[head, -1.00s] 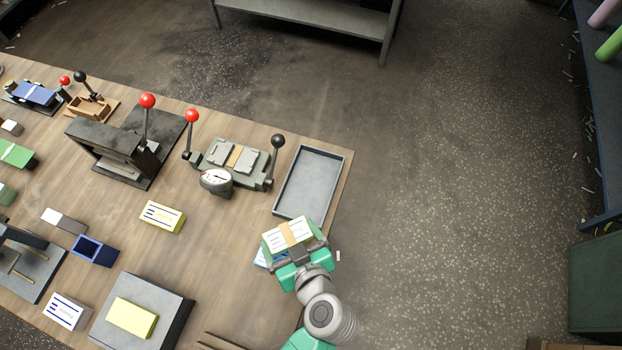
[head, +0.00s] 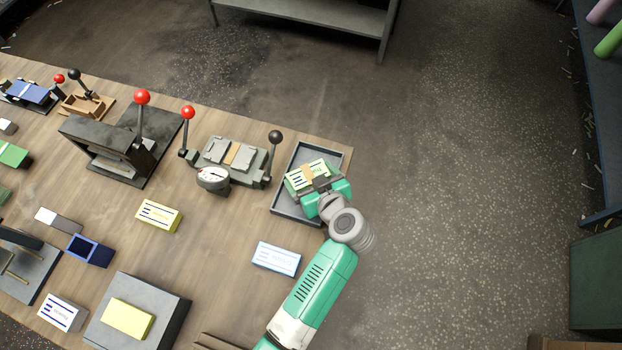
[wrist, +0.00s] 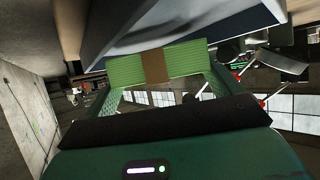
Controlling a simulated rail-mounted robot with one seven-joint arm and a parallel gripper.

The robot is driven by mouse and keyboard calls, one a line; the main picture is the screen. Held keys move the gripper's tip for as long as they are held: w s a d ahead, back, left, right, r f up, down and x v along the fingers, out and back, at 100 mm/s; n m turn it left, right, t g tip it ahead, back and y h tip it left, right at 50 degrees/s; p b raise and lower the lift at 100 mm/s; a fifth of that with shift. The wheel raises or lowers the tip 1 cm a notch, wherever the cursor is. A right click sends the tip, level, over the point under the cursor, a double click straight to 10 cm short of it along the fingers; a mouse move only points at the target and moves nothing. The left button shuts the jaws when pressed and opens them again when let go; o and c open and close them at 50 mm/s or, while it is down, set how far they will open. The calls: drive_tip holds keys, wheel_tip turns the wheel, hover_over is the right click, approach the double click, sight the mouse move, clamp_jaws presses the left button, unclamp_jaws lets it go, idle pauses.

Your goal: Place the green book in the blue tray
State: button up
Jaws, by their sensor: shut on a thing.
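The green book (head: 299,178) has a pale printed top and a tan band. My gripper (head: 320,184) is shut on it, over the tray at the table's right end. The tray (head: 287,207) looks dark blue-grey, with a low rim, and is partly hidden by the book and gripper. In the wrist view the book's green ridged edge and brown band (wrist: 154,68) sit between the fingers. A blue-grey surface, probably the tray (wrist: 200,32), lies close beyond it. I cannot tell whether the book touches the tray.
A white-and-blue book (head: 276,258) lies below the tray, beside my arm. A device with a black-knobbed lever (head: 276,138) stands close left of the tray. A yellow book (head: 159,215) lies farther left. Bare wood lies between them; open floor is to the right.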

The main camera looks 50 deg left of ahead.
wheel_tip(320, 180, down, 2)
drive_tip(key=o, duration=0.8)
drive_tip(key=shift+o, duration=0.2)
drive_tip(key=shift+s+d+r, duration=0.1)
drive_tip(key=shift+d+r, duration=0.1)
drive_tip(key=shift+d, duration=0.1)
drive_tip(key=p+v, duration=0.1)
drive_tip(key=v, duration=1)
drive_tip(key=shift+d, duration=0.15)
